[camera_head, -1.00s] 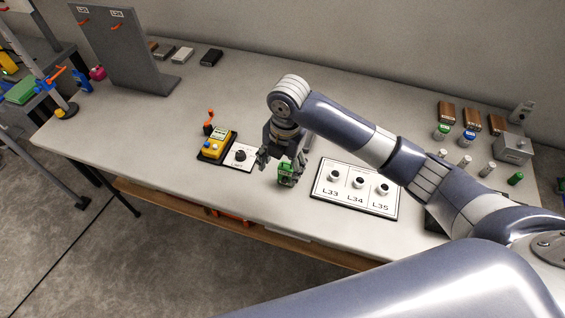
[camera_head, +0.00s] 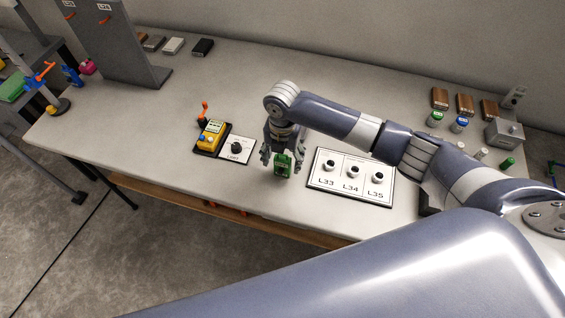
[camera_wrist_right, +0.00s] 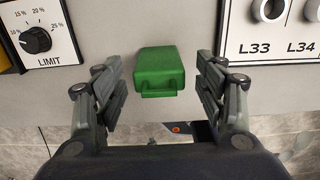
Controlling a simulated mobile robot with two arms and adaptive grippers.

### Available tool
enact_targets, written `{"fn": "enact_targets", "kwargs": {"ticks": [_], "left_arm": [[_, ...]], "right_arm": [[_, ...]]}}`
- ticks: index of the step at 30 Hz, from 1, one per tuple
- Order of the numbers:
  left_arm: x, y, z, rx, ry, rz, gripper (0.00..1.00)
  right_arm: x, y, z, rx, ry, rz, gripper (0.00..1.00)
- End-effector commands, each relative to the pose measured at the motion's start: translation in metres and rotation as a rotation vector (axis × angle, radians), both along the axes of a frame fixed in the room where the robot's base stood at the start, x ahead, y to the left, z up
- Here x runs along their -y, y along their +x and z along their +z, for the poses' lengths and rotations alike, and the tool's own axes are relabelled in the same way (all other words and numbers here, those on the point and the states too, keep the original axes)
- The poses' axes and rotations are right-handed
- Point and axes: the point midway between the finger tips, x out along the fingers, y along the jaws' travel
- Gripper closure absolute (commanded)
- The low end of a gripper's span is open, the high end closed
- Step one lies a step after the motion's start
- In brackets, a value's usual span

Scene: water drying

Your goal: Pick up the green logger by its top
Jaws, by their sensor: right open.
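The green logger (camera_head: 282,168) is a small block near the front edge of the workbench, between the dial card and the L33–L35 board. In the right wrist view the logger (camera_wrist_right: 160,68) shows its plain green face, with a small handle-like loop on its near side. My right gripper (camera_head: 283,159) points down over it and is open. In the wrist view one finger is on each side of the logger, with a visible gap on both sides. The fingers partly hide the logger in the head view. My left gripper is not in view.
A yellow meter (camera_head: 212,135) and a LIMIT dial card (camera_head: 237,149) lie left of the logger. The L33–L35 board (camera_head: 350,177) is close on its right. Brown blocks (camera_head: 465,103), capped cylinders and a grey box (camera_head: 504,132) stand at the back right. The bench centre is clear.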

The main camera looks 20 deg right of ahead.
Motion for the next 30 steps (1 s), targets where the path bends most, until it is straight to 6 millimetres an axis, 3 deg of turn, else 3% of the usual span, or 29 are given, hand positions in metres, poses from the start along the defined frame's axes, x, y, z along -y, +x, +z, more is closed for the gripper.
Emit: {"fn": "enact_targets", "kwargs": {"ticks": [5,12,19,30], "left_arm": [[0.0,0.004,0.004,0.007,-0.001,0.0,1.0],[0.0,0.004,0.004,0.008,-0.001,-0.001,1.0],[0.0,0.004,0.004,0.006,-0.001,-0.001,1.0],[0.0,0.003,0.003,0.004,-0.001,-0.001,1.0]], "right_arm": [[0.0,0.001,-0.017,0.002,-0.001,0.0,0.35],[0.0,0.001,-0.019,0.002,0.0,0.0,0.35],[0.0,0.001,-0.019,0.002,0.0,0.0,0.84],[0.001,0.002,-0.018,0.004,0.0,0.0,0.84]]}}
